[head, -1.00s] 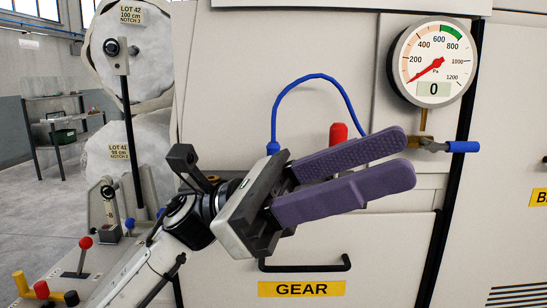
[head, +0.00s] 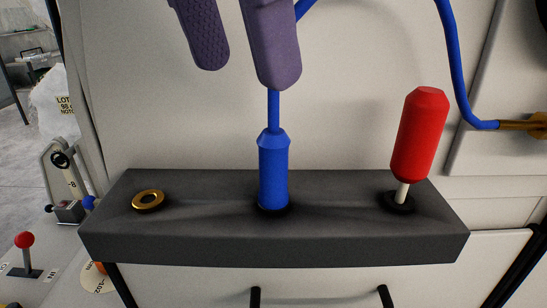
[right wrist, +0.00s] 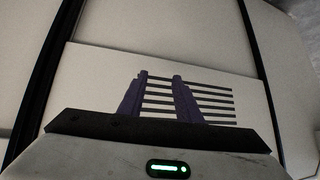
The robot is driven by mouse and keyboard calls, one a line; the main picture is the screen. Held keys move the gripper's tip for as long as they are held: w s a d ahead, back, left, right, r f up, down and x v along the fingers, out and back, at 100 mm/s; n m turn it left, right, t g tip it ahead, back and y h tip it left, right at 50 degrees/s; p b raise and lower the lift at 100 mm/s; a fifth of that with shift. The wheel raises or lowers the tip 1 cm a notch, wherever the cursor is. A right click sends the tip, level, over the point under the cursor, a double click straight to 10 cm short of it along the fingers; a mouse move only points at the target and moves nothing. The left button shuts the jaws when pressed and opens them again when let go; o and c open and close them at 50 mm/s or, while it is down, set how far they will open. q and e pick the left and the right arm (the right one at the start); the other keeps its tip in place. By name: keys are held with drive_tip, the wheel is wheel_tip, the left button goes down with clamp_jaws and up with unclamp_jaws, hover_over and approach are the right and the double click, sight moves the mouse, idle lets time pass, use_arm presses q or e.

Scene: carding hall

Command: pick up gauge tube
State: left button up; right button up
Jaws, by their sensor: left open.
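The gauge tube is a thin blue hose with a thick blue plug end (head: 273,180). In the head view the plug stands upright in the middle of a dark block (head: 270,240). The hose rises from the plug, passes behind a finger of my left gripper (head: 245,74), and comes down at the right to a brass fitting (head: 520,123). The left gripper is open, its purple fingers hanging from the top edge above the plug. It holds nothing that I can see. My right gripper (right wrist: 158,95) is open and empty in the right wrist view, before a slatted panel.
A red-handled peg (head: 419,135) stands in the block to the right of the plug. A brass ring (head: 148,200) lies at the block's left end. A red-knobbed lever (head: 25,241) is at lower left. A pale machine panel (head: 170,120) stands close behind.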

sight(268, 136)
use_arm(q)
drive_tip(key=x, duration=0.3)
drive_tip(key=shift+s+b, duration=0.2)
drive_tip(key=shift+b, duration=0.15)
drive_tip(key=shift+b+x, duration=0.3)
drive_tip(key=shift+x, duration=2.55)
drive_tip(key=shift+d+r, duration=0.1)
drive_tip(key=shift+d, duration=0.1)
clamp_jaws()
